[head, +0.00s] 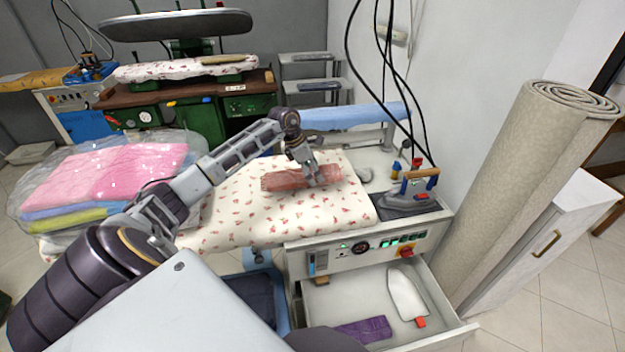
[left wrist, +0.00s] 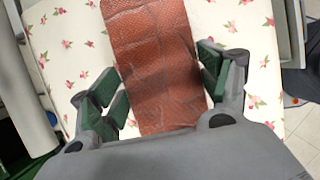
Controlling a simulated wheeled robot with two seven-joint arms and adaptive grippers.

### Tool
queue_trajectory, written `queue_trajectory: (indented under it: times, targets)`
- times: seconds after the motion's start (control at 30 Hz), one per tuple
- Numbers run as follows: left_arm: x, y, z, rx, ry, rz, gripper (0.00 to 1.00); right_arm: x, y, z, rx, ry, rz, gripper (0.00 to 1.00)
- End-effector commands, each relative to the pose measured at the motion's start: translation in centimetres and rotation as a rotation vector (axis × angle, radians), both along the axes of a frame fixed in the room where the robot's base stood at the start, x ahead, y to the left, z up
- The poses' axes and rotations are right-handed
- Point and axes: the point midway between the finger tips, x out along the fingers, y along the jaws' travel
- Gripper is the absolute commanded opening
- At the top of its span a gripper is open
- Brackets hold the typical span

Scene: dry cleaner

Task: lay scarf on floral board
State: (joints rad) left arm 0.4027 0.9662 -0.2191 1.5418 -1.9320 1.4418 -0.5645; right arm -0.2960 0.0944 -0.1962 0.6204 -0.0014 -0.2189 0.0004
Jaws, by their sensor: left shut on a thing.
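The reddish-brown scarf (head: 283,180) is a folded strip at the middle of the floral board (head: 240,222), which is cream with small red flowers. My left gripper (head: 313,178) is over the scarf's right part and is shut on it. In the left wrist view my left gripper (left wrist: 160,82) has one green-padded finger at each side of the scarf (left wrist: 152,40), with the floral board (left wrist: 248,25) behind. I cannot tell whether the scarf touches the board or hangs just above it. My right gripper is not in view.
An iron (head: 412,192) stands at the board's right end, beside hanging black cables. An open drawer (head: 450,328) below holds a white scoop-shaped item and purple cloth. Bagged folded clothes (head: 105,178) lie left. A rolled carpet (head: 530,180) leans at right. The board's front is clear.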

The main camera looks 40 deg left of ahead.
Motion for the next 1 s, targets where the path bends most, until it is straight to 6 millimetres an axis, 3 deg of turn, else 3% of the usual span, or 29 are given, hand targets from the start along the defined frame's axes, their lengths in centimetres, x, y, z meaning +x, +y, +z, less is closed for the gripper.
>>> queue_trajectory:
  times: [0.17,0.5,1.0]
  targets:
    - [0.0,0.0,-0.5,0.000,0.001,0.000,0.51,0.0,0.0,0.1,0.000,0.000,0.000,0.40]
    - [0.0,0.0,-3.5,0.000,0.000,0.000,0.51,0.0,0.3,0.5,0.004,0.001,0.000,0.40]
    - [0.0,0.0,-4.0,0.002,0.000,-0.001,0.51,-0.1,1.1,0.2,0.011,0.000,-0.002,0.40]
